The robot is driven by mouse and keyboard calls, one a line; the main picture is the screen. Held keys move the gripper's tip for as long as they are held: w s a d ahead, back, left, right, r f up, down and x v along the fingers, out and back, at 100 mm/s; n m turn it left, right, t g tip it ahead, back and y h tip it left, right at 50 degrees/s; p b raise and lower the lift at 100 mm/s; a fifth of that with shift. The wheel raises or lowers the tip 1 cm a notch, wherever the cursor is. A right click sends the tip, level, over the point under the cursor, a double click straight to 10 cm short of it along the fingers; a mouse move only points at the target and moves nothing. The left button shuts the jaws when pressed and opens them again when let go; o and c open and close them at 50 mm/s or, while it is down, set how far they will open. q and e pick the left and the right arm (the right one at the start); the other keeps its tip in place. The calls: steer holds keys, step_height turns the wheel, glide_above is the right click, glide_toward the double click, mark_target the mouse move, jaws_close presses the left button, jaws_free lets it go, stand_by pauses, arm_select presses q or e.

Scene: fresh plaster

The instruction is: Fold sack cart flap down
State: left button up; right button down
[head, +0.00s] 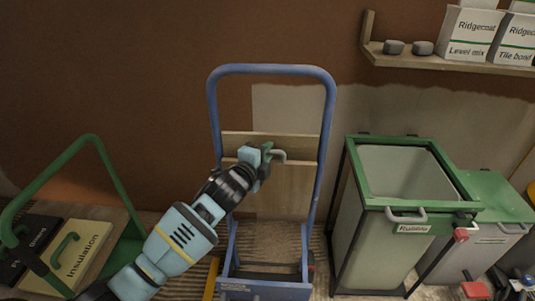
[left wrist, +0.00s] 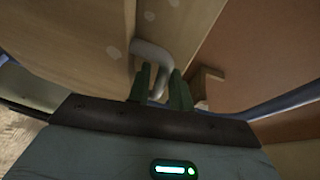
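The sack cart (head: 328,120) stands upright against the wall, with a blue tube frame. Its pale wooden flap (head: 292,190) is upright within the frame, and the flap's face fills much of the left wrist view (left wrist: 70,45). A grey bent handle (head: 280,155) sticks out near the flap's top. My left gripper (head: 266,153) is at this handle. In the left wrist view its green fingers (left wrist: 161,90) lie on both sides of the handle (left wrist: 150,52) and appear closed on its bent end. My right gripper is not in view.
A green-framed rubble bin (head: 375,240) stands close to the cart's right, with a green-lidded box (head: 490,195) beyond it. A green trolley (head: 125,255) with insulation boxes (head: 75,262) is at left. A shelf (head: 450,64) with cartons hangs upper right.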

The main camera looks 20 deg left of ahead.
arm_select(q)
steer(key=shift+w, duration=0.4)
jaws_close()
steer(key=shift+s+f, duration=0.1)
steer(key=shift+f, duration=0.05)
